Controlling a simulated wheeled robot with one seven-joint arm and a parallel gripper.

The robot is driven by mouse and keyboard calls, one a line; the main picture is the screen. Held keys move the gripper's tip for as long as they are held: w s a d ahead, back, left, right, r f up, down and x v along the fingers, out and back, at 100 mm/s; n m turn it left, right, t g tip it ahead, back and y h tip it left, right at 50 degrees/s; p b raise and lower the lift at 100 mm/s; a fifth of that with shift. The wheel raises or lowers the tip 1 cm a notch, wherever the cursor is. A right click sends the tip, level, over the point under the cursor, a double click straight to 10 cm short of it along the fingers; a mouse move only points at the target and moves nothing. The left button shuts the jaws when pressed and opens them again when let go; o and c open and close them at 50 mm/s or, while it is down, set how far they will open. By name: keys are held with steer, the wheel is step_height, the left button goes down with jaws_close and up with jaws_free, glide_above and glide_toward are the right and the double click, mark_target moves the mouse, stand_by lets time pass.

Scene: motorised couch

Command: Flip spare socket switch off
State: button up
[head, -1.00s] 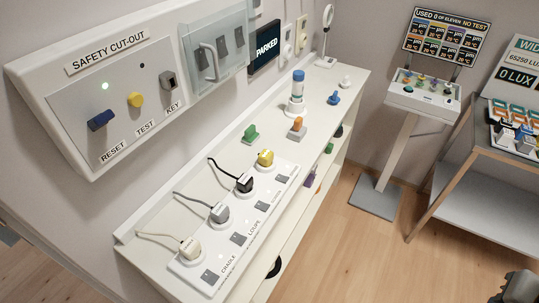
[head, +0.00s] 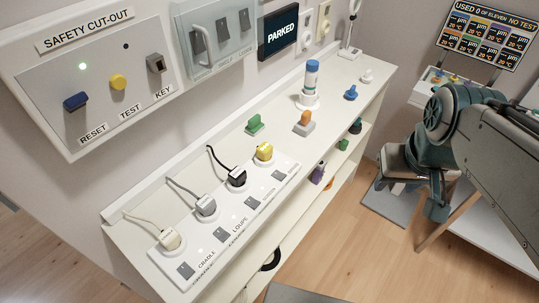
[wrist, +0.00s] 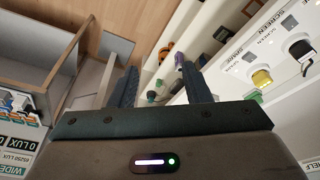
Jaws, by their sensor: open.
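The white socket strip (head: 210,262) lies on the counter, with a row of grey switches and labels along its front. The spare socket's switch (head: 278,175) is the far-end one, beside the SPARE label; its tilt is too small to tell. The yellow plug (head: 263,152) sits in the socket behind it. In the wrist view the spare switch (wrist: 249,57) and yellow plug (wrist: 262,77) are at upper right. My gripper (wrist: 158,68) is open and empty, its two dark fingers apart, to the left of the strip in that view. My arm shows at right in the head view.
Other plugs (head: 206,206) with cables stand along the strip. Green (head: 255,124) and orange (head: 304,123) items and a blue-capped bottle (head: 311,80) are farther along the counter. The safety cut-out panel (head: 110,80) hangs on the wall. Floor is open in front of the counter.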

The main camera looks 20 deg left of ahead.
steer(key=w+a+n+g+b, duration=0.1)
steer(key=w+a+n+b, duration=0.2)
steer(key=w+a+n, duration=0.5)
steer(key=n+g+b, duration=0.2)
steer(key=n+b, duration=0.2)
glide_toward(275, 173)
step_height(275, 173, down, 7)
steer(key=shift+a+f, duration=0.1)
steer(key=shift+f, duration=0.05)
steer(key=shift+m, duration=0.3)
steer(key=shift+c, duration=0.3)
